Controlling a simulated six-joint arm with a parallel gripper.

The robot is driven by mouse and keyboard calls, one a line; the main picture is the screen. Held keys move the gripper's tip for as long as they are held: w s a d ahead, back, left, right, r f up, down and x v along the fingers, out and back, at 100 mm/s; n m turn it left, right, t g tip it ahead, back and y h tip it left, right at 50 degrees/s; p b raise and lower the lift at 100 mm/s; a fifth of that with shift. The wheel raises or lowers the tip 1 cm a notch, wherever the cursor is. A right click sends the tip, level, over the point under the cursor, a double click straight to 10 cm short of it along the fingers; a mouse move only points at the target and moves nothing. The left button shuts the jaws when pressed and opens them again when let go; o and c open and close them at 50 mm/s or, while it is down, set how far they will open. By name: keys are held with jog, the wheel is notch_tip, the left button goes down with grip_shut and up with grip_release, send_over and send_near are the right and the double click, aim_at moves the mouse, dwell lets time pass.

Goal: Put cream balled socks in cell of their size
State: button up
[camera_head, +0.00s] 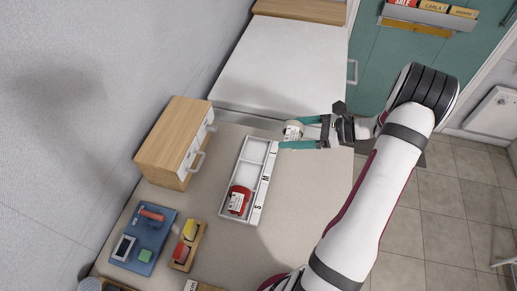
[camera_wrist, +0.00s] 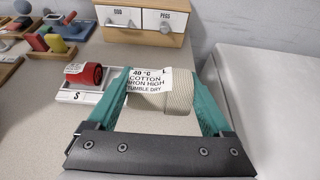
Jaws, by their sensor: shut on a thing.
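A cream balled sock pair (camera_head: 293,131) is between the teal fingers of my gripper (camera_head: 300,134), just right of the tray's far end. In the wrist view the cream socks (camera_wrist: 178,98) carry a white label reading 40 °C, cotton, iron high, tumble dry, with an L at its corner. My gripper (camera_wrist: 165,100) is shut on them. The white tray (camera_head: 264,189) has three cells marked S, M and L. A red balled sock pair (camera_head: 238,199) lies in the S cell. The M and L cells look empty. In the wrist view the held socks hide much of the tray.
A wooden drawer box (camera_head: 167,137) stands left of the tray. A blue board (camera_head: 146,232) and a wooden holder with coloured blocks (camera_head: 183,258) are at lower left. A white surface (camera_head: 285,70) lies beyond the table. The table right of the tray is clear.

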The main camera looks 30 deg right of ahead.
send_over(256, 152)
notch_tip(256, 152, down, 6)
jog(key=shift+d+f, duration=0.1)
jog(key=shift+f, duration=0.05)
notch_tip(256, 152, down, 3)
jog(key=shift+w+f, duration=0.15)
jog(key=shift+f, duration=0.35)
jog(key=o, duration=1.1)
jog(key=shift+f, duration=0.15)
